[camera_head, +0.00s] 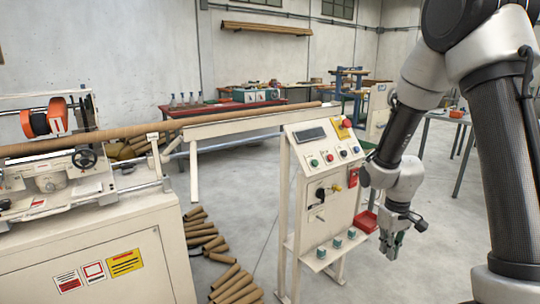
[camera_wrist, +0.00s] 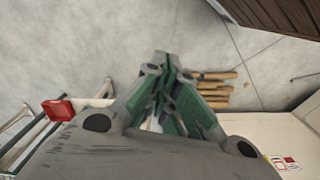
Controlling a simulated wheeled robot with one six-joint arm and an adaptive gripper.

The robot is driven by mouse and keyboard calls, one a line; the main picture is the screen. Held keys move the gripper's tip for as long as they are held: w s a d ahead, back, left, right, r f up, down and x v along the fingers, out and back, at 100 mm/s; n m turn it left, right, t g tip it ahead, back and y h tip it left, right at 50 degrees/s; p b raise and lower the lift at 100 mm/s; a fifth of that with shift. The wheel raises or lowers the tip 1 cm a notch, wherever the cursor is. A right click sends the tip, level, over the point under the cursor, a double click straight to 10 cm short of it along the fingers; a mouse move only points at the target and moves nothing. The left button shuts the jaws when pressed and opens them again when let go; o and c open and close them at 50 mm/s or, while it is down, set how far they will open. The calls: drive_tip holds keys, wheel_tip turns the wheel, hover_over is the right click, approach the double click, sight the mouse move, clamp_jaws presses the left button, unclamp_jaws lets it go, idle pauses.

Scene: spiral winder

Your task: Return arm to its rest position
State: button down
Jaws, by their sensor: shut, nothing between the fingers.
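My arm comes down from the upper right in the head view, with its wrist just right of the control panel (camera_head: 328,160). My gripper (camera_head: 391,255) hangs at the arm's end, pointing down, beside the panel stand's lower shelf. In the wrist view my gripper (camera_wrist: 166,62) shows its green-padded fingers with the tips together and nothing between them. The panel carries a red button, several small knobs and a display. A red tray (camera_head: 365,221) sits behind and left of the gripper, and it also shows in the wrist view (camera_wrist: 58,109).
The winding machine (camera_head: 90,235) stands at the left with a long brown tube (camera_head: 200,124) across it. Several cardboard tubes (camera_head: 235,284) lie on the floor between machine and panel. Small green-topped items (camera_head: 337,243) stand on the shelf. Tables stand at the back; floor at right is mostly clear.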

drive_tip(key=s+d+r+m+t, duration=0.1)
drive_tip(key=s+r+m+t, duration=0.1)
drive_tip(key=s+r, duration=0.7)
drive_tip(key=s+d+r+m+t, duration=0.1)
drive_tip(key=s+r+t, duration=0.1)
drive_tip(key=s+r, duration=0.8)
wheel_tip(320, 180, up, 7)
drive_tip(key=shift+s+d+f+m+t, duration=0.1)
drive_tip(key=shift+s+d+m+t, duration=0.1)
drive_tip(key=shift+s+m+t, duration=0.15)
drive_tip(key=shift+w, duration=0.1)
